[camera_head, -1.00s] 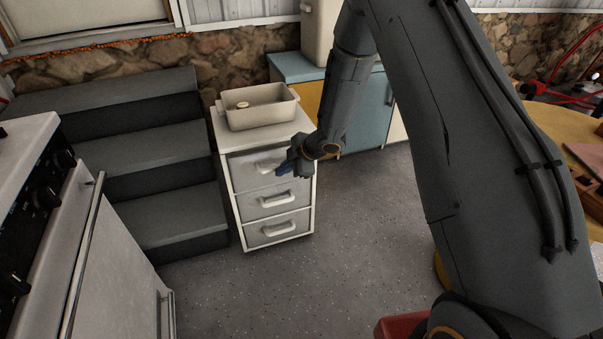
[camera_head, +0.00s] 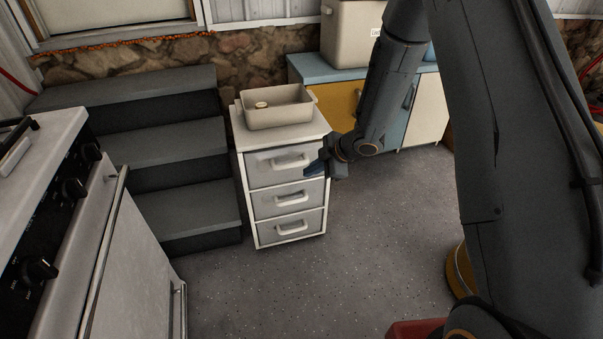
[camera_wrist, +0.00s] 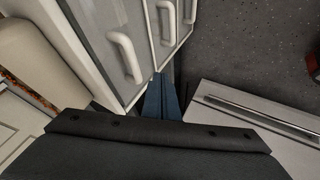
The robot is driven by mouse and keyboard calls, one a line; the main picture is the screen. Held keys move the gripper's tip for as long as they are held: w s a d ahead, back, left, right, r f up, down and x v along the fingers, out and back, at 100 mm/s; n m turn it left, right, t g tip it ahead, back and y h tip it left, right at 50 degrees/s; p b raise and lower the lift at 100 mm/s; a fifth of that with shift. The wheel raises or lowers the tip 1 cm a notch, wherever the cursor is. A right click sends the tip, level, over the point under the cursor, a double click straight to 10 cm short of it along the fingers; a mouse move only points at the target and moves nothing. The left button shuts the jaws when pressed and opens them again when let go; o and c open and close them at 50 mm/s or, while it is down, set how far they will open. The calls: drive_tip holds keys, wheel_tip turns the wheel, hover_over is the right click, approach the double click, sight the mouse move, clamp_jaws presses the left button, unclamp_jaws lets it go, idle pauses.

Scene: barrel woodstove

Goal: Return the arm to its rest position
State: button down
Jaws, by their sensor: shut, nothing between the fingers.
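My gripper (camera_head: 316,168) is at the end of my arm, just to the right of the top drawer's handle in the head view. Its blue fingers (camera_wrist: 162,98) are together with nothing between them, as the wrist view shows. My arm reaches down from the top right of the head view, bent at the elbow. The white drawer unit (camera_head: 283,184) stands by the steps, and all of its drawers look closed. A beige tub (camera_head: 277,110) with a small round item (camera_head: 262,104) in it sits on top of the unit.
A white stove (camera_head: 88,205) stands at the left, with dark steps (camera_head: 150,150) behind it. A blue and yellow cabinet (camera_head: 345,96) with a large beige container (camera_head: 350,38) on it stands behind my arm.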

drive_tip(key=s+d+r+m+h+p, duration=0.25)
drive_tip(key=s+d+r+m, duration=0.2)
drive_tip(key=d+r, duration=0.3)
drive_tip(key=s+d+r+m+h+p, duration=0.2)
drive_tip(key=s+d+r+m+h, duration=0.3)
drive_tip(key=r, duration=0.4)
drive_tip(key=s+r+m+g+p, duration=0.2)
drive_tip(key=s+r+m, duration=0.2)
drive_tip(key=s, duration=0.8)
drive_tip(key=s+r+m+g+y+p, duration=0.1)
drive_tip(key=s+r+m, duration=0.4)
drive_tip(key=s, duration=0.7)
drive_tip(key=shift+d+r+m+g+p, duration=0.25)
drive_tip(key=shift+m+g+p, duration=0.2)
drive_tip(key=shift+g+p, duration=0.45)
drive_tip(key=shift+d, duration=0.1)
